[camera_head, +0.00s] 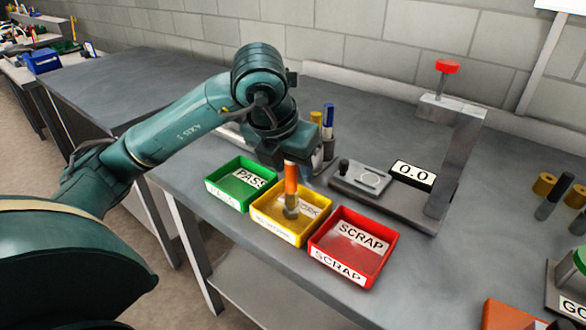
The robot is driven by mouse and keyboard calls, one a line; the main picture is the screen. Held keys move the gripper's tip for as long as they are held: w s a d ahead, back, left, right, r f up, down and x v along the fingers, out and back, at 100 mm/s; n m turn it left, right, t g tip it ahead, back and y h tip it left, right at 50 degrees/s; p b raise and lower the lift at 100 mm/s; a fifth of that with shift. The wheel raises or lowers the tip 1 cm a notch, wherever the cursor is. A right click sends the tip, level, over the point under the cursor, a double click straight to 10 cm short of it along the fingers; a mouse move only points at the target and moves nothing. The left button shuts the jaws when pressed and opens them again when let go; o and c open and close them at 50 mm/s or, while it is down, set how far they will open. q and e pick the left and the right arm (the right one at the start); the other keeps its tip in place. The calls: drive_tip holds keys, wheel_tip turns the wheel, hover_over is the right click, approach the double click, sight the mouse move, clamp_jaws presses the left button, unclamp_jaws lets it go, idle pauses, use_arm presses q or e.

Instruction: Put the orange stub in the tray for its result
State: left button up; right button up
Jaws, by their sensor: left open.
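The orange stub (291,180), orange above with a grey lower end, shows upright at the yellow tray (262,229), over its inner label. I cannot tell whether its grey end rests on the tray floor. My left gripper (290,153) is open, just above and behind the stub's top; its fingers are hardly visible. The green tray (223,196) marked PASS is left of the yellow one, whose label is partly covered and ends in "ORK". The red tray (333,274) marked SCRAP is on the right and looks empty. My right gripper is out of view.
A tester with a red knob (447,66) and a display (412,174) reading 0.0 stands right of the trays. Blue- and yellow-topped stubs (328,116) stand behind my gripper. More dark and yellow pieces (553,198) are at far right. The bench (300,292) ends close in front of the trays.

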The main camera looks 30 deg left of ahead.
use_arm(q)
drive_tip(key=p+v, duration=0.2)
drive_tip(key=v, duration=0.8)
drive_tip(key=shift+s+f, duration=0.1)
drive_tip(key=shift+s, duration=0.05)
